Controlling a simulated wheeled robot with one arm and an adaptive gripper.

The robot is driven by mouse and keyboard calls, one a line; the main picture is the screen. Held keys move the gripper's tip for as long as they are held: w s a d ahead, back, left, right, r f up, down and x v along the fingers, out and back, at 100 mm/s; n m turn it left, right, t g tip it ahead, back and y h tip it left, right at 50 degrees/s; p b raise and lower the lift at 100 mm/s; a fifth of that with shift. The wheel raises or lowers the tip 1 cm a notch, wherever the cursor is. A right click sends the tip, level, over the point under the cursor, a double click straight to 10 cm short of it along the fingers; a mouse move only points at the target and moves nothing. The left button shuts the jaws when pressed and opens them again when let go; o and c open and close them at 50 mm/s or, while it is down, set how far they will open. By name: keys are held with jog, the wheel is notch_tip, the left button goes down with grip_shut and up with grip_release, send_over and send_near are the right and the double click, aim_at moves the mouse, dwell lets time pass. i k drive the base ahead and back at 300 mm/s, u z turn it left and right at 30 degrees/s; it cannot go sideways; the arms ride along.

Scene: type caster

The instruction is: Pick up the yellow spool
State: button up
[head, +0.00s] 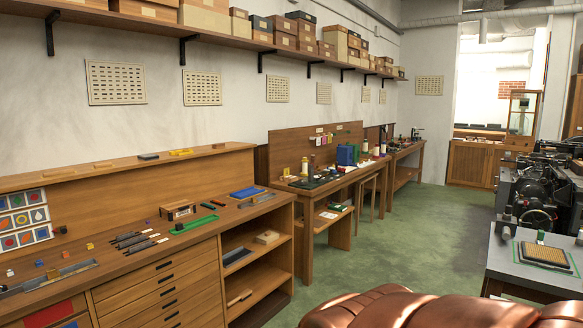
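I cannot make out for certain which thing is the yellow spool. A flat yellow piece (181,152) lies on the ledge above the near left cabinet. A small yellowish block (90,246) sits on that cabinet's top. My gripper is not in view.
The near wooden cabinet (160,285) with drawers and open shelves runs along the left wall. A brown leather seat (400,308) fills the bottom foreground. A grey table (530,262) and dark machinery (540,185) stand at right. Green floor (410,230) between is clear.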

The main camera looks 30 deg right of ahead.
aim_at(304, 172)
jog(key=i, duration=1.9)
jog(key=z, duration=1.85)
jog(key=i, duration=5.6)
jog(key=u, duration=2.95)
